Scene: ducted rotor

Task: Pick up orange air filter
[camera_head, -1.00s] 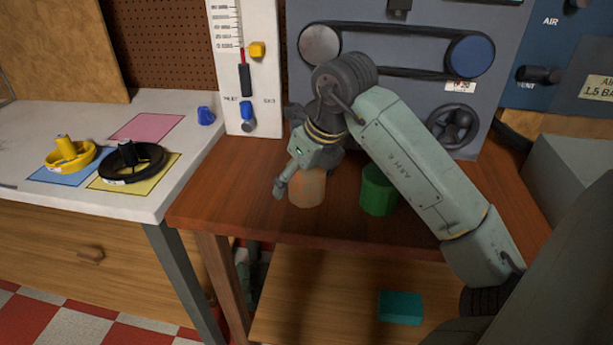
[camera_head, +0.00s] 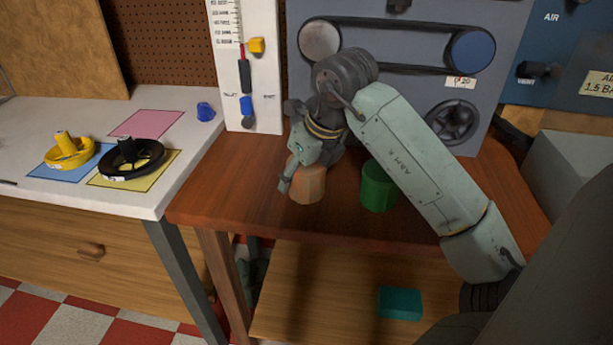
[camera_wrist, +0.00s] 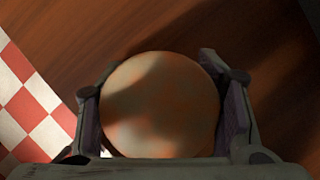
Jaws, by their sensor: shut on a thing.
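The orange air filter (camera_head: 309,186) is a short, faceted cylinder near the front edge of the brown wooden table. In the wrist view its round top (camera_wrist: 160,105) fills the space between the two fingers. My gripper (camera_head: 297,176) is shut on it from above, one finger on each side; it also shows in the wrist view (camera_wrist: 163,112). The filter looks upright. I cannot tell whether its bottom touches the table, and my gripper hides part of its upper side.
A green cylinder (camera_head: 378,187) stands close to the right of the filter, under my arm. A teal box (camera_head: 400,303) lies on the lower shelf. The white table (camera_head: 60,112) at left holds yellow (camera_head: 68,152) and black (camera_head: 133,158) ring parts on coloured squares. A belt panel (camera_head: 400,60) stands behind.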

